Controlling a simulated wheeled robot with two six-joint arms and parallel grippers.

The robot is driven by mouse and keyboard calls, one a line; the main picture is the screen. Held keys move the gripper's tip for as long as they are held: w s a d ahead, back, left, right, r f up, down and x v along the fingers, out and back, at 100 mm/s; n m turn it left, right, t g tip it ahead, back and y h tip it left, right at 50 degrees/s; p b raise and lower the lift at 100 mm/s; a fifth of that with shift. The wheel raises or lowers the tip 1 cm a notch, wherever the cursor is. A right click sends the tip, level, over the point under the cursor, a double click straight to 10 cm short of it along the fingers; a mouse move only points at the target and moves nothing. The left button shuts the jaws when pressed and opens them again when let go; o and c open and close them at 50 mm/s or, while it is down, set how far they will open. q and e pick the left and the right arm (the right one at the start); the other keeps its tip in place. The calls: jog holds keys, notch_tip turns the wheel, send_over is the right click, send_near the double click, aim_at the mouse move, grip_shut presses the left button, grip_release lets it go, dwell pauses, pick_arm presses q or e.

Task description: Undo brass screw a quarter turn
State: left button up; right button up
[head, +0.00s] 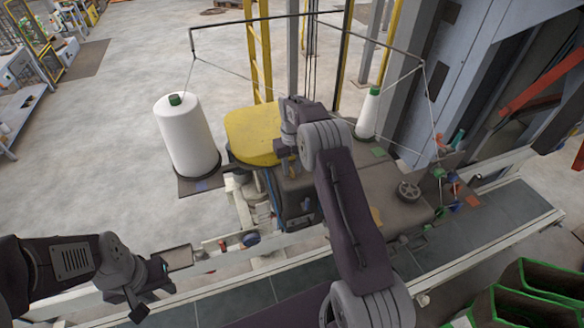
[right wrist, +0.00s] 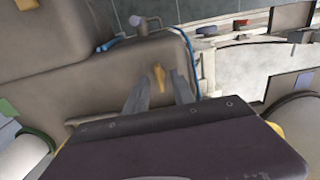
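The brass screw (right wrist: 159,76) shows in the right wrist view as a small yellow-brown piece on the brown machine housing (right wrist: 60,62). My right gripper (right wrist: 160,84) has its two grey fingers apart, one on each side of the screw in that view. Whether they touch it I cannot tell; a gap shows on both sides. In the head view the screw cannot be made out, and my right arm covers part of the sewing machine (head: 380,195). My left gripper (head: 168,280) is low on the left, away from the machine; its finger gap is unclear.
A big white thread cone (head: 187,137) stands left of the machine and a smaller cone (head: 367,114) behind it. A yellow round cover (head: 250,135) is beside my right wrist. A blue cable (right wrist: 190,50) runs near the screw. The conveyor (head: 490,225) runs along the front.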

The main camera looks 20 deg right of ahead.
aim_at(292, 170)
jog(key=shift+r, duration=0.15)
notch_tip(292, 170, up, 3)
jog(key=shift+r+b, duration=0.1)
jog(key=shift+b, duration=1)
notch_tip(292, 170, up, 6)
jog(key=shift+f, duration=0.2)
